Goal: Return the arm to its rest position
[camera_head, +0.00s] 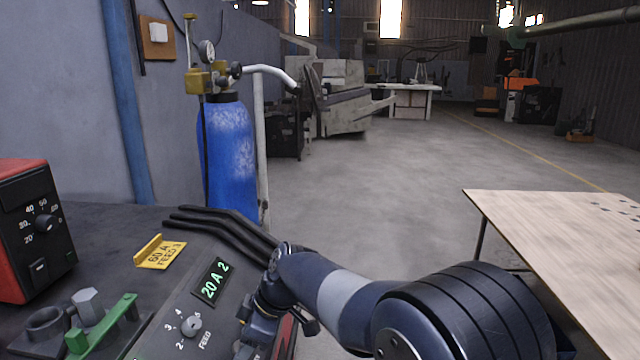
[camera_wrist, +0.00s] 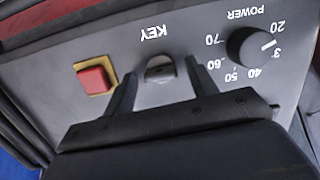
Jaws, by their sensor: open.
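My arm (camera_head: 345,297) reaches from the lower right toward the grey control panel in the camera_head view. The gripper end is at the bottom edge there and mostly hidden. In the camera_wrist view my gripper (camera_wrist: 160,78) is open, with its two dark fingers apart and nothing held between them. The fingers point at a panel seen upside down. A key switch (camera_wrist: 159,70) marked KEY shows between the fingertips. A red square button (camera_wrist: 96,80) is to its left, and a black POWER knob (camera_wrist: 251,49) is to its right. Whether the fingers touch the panel I cannot tell.
The panel carries a FEED knob (camera_head: 191,327) and a lit display (camera_head: 210,281) reading 20 A 2. A yellow tag (camera_head: 160,252), black cables (camera_head: 225,226), a red-and-black box (camera_head: 35,230) and a green holder (camera_head: 105,325) are nearby. A wooden table (camera_head: 570,240) stands right.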

